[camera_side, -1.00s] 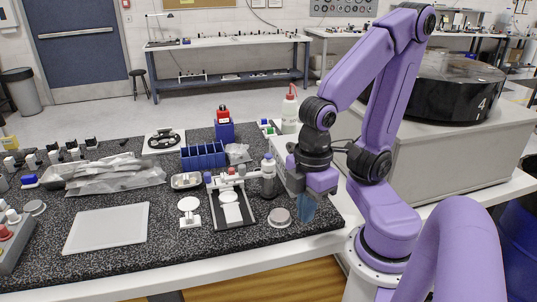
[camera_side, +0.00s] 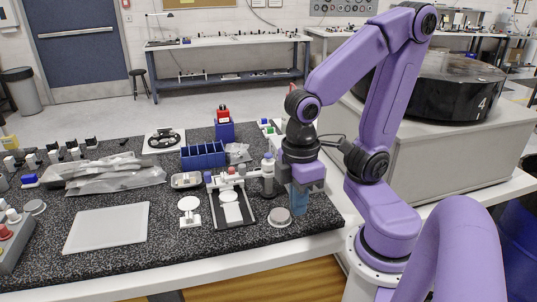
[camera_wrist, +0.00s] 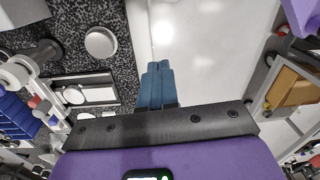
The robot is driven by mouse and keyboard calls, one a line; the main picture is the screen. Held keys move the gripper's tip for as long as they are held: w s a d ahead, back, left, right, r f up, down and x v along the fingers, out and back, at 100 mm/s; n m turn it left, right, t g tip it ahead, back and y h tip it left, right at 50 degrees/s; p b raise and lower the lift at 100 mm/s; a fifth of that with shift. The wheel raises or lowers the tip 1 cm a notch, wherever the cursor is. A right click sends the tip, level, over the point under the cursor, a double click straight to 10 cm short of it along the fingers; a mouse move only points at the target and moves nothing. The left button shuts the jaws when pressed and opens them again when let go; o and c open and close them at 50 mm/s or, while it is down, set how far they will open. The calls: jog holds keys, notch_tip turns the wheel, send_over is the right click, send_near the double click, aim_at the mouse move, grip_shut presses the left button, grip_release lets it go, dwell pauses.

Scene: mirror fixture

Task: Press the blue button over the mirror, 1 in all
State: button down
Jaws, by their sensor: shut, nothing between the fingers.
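The mirror fixture has a black base (camera_side: 217,216) with a round pale mirror (camera_side: 230,212) on it. Over the mirror runs a pale bar with small coloured buttons, among them a blue button (camera_side: 208,177) at its left end and a red button (camera_side: 231,171) near the middle. My gripper (camera_side: 299,212) points down to the right of the fixture, apart from it, with its blue fingers together and empty. In the wrist view the shut fingers (camera_wrist: 158,66) are in the middle and the mirror (camera_wrist: 100,94) is to their left. The blue button is not clear there.
A grey round disc (camera_side: 279,216) lies between the fixture and my gripper. A small round mirror on a stand (camera_side: 189,205) is left of the fixture. A blue rack (camera_side: 203,155) stands behind.

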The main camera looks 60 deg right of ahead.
jog(key=w+d+r+m+g+y, duration=0.1)
jog(key=w+d+r+m+g, duration=0.1)
jog(key=w+m, duration=0.5)
notch_tip(320, 180, up, 9)
jog(key=m+t+y, duration=0.6)
jog(key=m, duration=1.1)
send_over(268, 156)
jog(key=shift+s+d+r+m+t+y, duration=0.15)
jog(key=shift+d+r+m+t+y, duration=0.25)
jog(key=shift+d+m+t, duration=0.55)
jog(key=shift+a+g, duration=0.15)
jog(key=shift+g, duration=0.1)
jog(key=shift+f, duration=4.4)
jog(key=shift+f, duration=0.15)
jog(key=shift+f, duration=0.25)
